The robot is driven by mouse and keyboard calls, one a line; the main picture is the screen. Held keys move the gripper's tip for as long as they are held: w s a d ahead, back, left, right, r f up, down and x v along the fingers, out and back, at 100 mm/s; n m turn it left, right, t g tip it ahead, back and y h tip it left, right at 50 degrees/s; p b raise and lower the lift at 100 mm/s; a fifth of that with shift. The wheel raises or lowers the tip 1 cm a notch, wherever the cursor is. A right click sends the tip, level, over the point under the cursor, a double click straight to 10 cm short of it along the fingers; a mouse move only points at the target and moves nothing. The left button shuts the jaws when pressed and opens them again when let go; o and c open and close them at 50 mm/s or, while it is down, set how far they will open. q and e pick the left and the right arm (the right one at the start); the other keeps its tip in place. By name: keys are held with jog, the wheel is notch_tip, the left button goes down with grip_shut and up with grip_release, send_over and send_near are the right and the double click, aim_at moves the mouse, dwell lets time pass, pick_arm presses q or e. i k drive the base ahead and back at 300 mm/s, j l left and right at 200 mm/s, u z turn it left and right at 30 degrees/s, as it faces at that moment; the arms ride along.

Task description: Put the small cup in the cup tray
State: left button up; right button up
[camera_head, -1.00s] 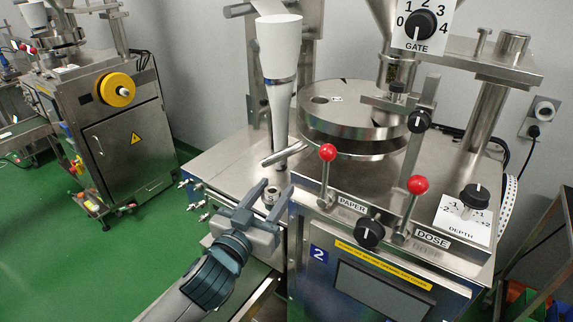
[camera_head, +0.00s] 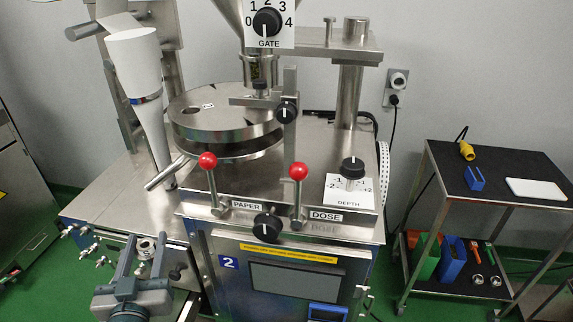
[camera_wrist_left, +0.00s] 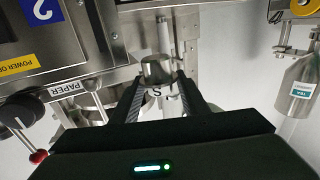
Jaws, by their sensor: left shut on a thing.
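My left gripper (camera_head: 146,250) is shut on a small metal cup (camera_head: 147,242) at the lower left of the head view, in front of the machine's left side. I cannot make out a cup tray for certain. A white flat board or tray (camera_head: 537,189) and a small blue block-like thing (camera_head: 475,179) lie on the cart at the right. My right gripper is not in view.
The teabag machine (camera_head: 215,215) with its round table and red-knobbed levers fills the middle. The cart (camera_head: 450,205) stands to the right; its lower shelf holds a green bin (camera_head: 424,257), a blue bin (camera_head: 452,261) and small metal pieces (camera_head: 477,279). Green floor is clear between machine and cart.

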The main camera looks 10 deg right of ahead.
aim_at(547, 191)
jog(key=u, duration=2.35)
jog(key=k+u, duration=0.2)
jog(key=k, duration=0.3)
jog(key=k+j+u, duration=0.2)
jog(key=k, duration=0.25)
jog(key=k+l+u, duration=0.1)
jog(key=k+u, duration=0.15)
jog(key=u, duration=0.2)
jog(key=k+u, duration=0.25)
jog(key=u, duration=0.15)
jog(key=k+u, duration=0.25)
jog(key=u, duration=0.2)
jog(key=k+l+u, duration=0.15)
jog(key=k+u, duration=0.15)
jog(key=u, duration=0.15)
jog(key=k+u, duration=0.25)
jog(key=u, duration=0.2)
jog(key=k+j+u, duration=0.1)
jog(key=k+u, duration=0.2)
jog(key=u, duration=1.2)
